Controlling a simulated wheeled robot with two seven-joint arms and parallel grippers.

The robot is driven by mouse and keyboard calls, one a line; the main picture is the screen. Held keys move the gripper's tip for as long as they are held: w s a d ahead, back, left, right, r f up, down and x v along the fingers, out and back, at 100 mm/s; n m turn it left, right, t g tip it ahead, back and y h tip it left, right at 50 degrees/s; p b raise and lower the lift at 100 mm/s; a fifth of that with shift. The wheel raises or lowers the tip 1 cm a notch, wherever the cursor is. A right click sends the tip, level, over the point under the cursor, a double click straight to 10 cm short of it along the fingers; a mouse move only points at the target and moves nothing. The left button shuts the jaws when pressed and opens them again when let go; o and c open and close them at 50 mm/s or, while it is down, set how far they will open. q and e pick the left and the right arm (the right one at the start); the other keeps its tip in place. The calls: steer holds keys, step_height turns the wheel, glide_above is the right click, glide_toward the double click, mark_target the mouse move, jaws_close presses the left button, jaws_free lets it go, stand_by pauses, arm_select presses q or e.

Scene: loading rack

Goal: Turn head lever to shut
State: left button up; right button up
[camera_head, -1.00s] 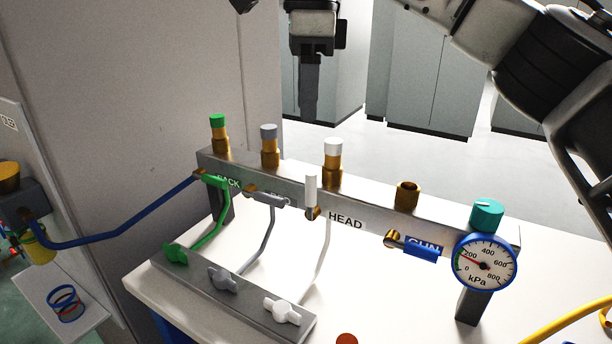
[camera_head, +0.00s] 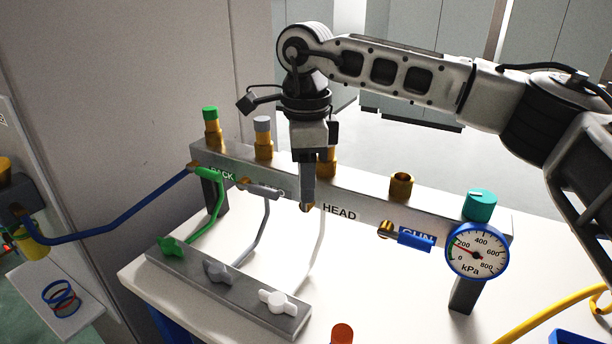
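The HEAD label (camera_head: 339,212) is on the front of the grey manifold bar (camera_head: 364,209). The white head lever stood upright left of this label a second ago. It is now hidden behind my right gripper (camera_head: 307,196), and only its brass pivot (camera_head: 307,208) shows under the fingertips. The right gripper points down at the lever's place. Its fingers line up with my view, so I cannot see a gap, a grip or contact. My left gripper is not in view.
The green lever (camera_head: 215,174), grey lever (camera_head: 262,189) and blue GUN lever (camera_head: 414,241) lie sideways along the bar. Brass fittings with coloured caps stand on top. A pressure gauge (camera_head: 477,251) with a teal knob (camera_head: 480,205) is at the right end. Wing knobs sit on a lower block (camera_head: 243,291).

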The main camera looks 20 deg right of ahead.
steer(key=shift+f, duration=0.3)
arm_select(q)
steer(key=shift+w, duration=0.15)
